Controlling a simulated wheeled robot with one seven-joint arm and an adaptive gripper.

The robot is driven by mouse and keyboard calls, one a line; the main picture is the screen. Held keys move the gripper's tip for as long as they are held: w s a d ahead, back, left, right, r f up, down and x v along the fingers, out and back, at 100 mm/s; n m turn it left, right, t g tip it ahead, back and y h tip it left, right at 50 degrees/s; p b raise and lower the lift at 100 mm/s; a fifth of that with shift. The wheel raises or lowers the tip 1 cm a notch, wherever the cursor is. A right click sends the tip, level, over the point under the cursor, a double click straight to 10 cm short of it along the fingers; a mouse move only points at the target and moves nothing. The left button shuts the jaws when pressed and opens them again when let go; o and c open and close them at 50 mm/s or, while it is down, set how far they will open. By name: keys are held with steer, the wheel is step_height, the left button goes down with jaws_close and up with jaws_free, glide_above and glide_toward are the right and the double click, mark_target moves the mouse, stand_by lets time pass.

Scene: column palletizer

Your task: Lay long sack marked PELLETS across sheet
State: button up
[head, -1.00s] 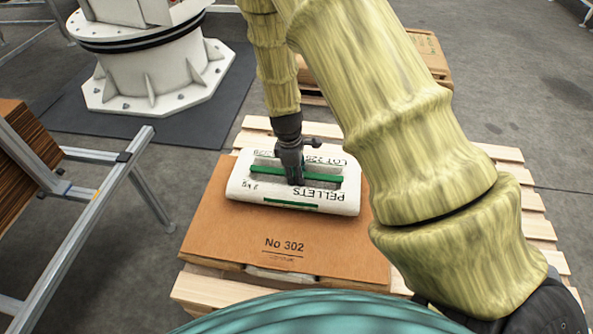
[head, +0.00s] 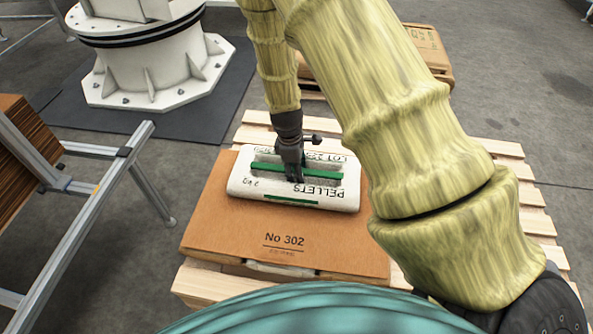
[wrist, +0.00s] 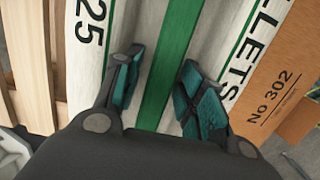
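The long white sack marked PELLETS (head: 332,201) lies flat on the brown sheet marked No 302 (head: 230,235), toward its far side. It has a green stripe along its middle, a short green bar and black lettering, including LOT. My gripper (head: 294,178) points down at the middle of the sack. In the wrist view, its two teal-padded fingers (wrist: 160,90) are apart, one on each side of the green stripe. I cannot tell whether the pads touch the sack. The sack also shows in the wrist view (wrist: 222,20).
The sheet lies over a wooden pallet (head: 205,285); something pale shows under its near edge. Another pallet with brown goods (head: 432,55) stands behind. A white robot pedestal (head: 150,75) is at the back left. A metal frame (head: 75,240) stands at left.

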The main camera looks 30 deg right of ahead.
step_height(320, 180, up, 12)
steer(key=a+p, duration=0.1)
steer(key=shift+w, duration=0.45)
steer(key=shift+a, duration=0.1)
stand_by(0.3)
